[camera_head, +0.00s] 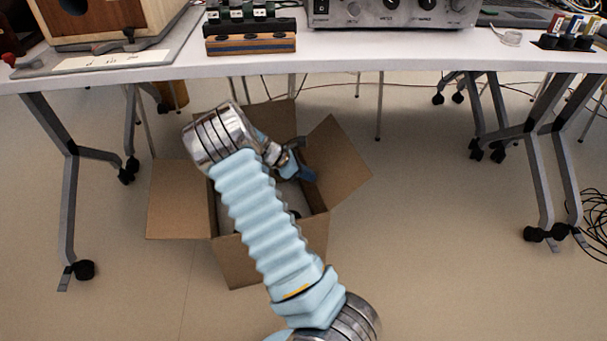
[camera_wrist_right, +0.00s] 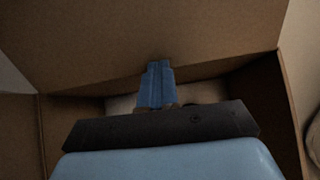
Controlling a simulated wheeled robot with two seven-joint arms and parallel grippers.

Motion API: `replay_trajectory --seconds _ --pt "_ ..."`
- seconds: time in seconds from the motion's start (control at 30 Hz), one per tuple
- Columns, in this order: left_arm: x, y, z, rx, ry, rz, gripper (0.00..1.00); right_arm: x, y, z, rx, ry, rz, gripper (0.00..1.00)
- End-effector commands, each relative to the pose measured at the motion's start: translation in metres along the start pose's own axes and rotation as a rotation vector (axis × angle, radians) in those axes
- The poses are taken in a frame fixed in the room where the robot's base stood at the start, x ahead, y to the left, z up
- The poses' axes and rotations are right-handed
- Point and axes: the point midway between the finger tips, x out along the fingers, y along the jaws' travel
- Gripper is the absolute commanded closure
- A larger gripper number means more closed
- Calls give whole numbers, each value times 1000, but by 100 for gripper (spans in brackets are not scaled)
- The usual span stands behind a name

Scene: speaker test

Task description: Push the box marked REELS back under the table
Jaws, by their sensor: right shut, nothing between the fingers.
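An open cardboard box (camera_head: 232,252) stands on the floor at the table's front edge, its flaps spread out. No REELS marking shows on the sides in view. My right arm crosses over the box from the bottom of the head view. My right gripper (camera_head: 306,175) is over the box opening, near its right flap. In the right wrist view the blue fingers (camera_wrist_right: 156,82) are together with nothing between them, and a cardboard wall (camera_wrist_right: 150,40) of the box fills the view ahead. I cannot tell whether the fingertips touch it. The box's contents are mostly hidden. My left gripper is not in view.
The white table (camera_head: 350,55) stands on grey legs with casters (camera_head: 84,270) at left and right. Thin cables run along the floor behind, and black cables (camera_head: 594,225) lie coiled at far right. The floor under the table right of the box is mostly clear.

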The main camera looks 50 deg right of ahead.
Motion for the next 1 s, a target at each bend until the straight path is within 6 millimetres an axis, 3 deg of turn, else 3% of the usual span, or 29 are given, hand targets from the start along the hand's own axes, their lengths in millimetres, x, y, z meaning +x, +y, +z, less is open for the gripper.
replay_trajectory --seconds 0.03,0.13,0.53,0.67,1.0 --pt "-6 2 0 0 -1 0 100 6 -1 11 4 -2 -7 100" --pt "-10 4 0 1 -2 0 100 15 -2 19 3 -2 -7 100" --pt "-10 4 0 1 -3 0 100 12 -1 18 2 0 -3 100" --pt "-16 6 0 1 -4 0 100 -8 0 19 2 1 -1 100" --pt "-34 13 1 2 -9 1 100 -89 0 19 1 1 0 100"
